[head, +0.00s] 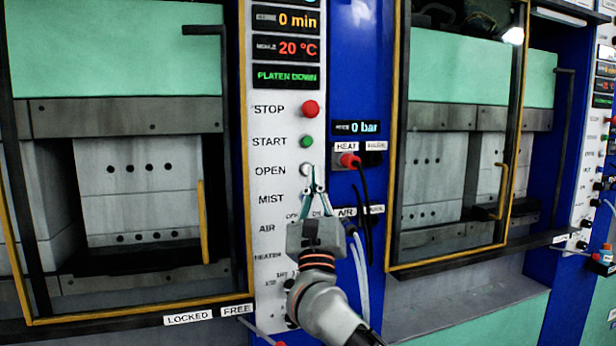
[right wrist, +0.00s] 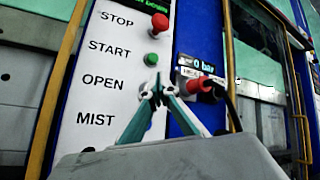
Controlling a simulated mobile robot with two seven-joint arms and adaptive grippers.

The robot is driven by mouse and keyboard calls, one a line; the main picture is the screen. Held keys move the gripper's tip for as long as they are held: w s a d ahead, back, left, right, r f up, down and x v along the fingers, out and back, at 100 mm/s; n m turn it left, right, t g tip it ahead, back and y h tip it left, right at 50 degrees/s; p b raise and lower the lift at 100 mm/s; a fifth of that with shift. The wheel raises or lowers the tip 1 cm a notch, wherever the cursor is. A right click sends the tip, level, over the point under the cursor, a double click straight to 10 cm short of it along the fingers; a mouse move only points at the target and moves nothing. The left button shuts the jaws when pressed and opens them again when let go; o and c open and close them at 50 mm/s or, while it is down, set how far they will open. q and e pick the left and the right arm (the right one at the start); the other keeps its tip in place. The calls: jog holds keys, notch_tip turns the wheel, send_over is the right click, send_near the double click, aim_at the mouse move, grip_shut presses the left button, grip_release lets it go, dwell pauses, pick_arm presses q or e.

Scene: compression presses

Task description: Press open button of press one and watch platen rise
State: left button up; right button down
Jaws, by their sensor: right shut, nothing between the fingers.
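The white control panel (head: 285,200) stands between two presses, with a red STOP button (head: 310,109), a green START button (head: 306,141) and a pale OPEN button (head: 305,170). Its screen (head: 285,77) reads PLATEN DOWN. My right gripper (head: 315,180) is shut and empty, its tips right at the OPEN button. In the right wrist view the tips (right wrist: 158,88) are level with the OPEN label and largely hide that button; I cannot tell if they touch it. The left press's platen (head: 120,115) rests down on the mould blocks (head: 140,180). My left gripper is out of view.
A red HEAT plug (head: 349,160) with a black cable sits close right of the gripper. The left press's yellow-framed guard (head: 130,313) and the right press's yellow-framed guard door (head: 450,255) flank the panel. LOCKED and FREE labels (head: 188,318) are below the left guard.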

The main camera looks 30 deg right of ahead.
jog(key=shift+w+d, duration=0.2)
jog(key=shift+w, duration=0.6)
dwell(0.9)
jog(key=shift+w+d, duration=0.1)
jog(key=shift+w, duration=0.3)
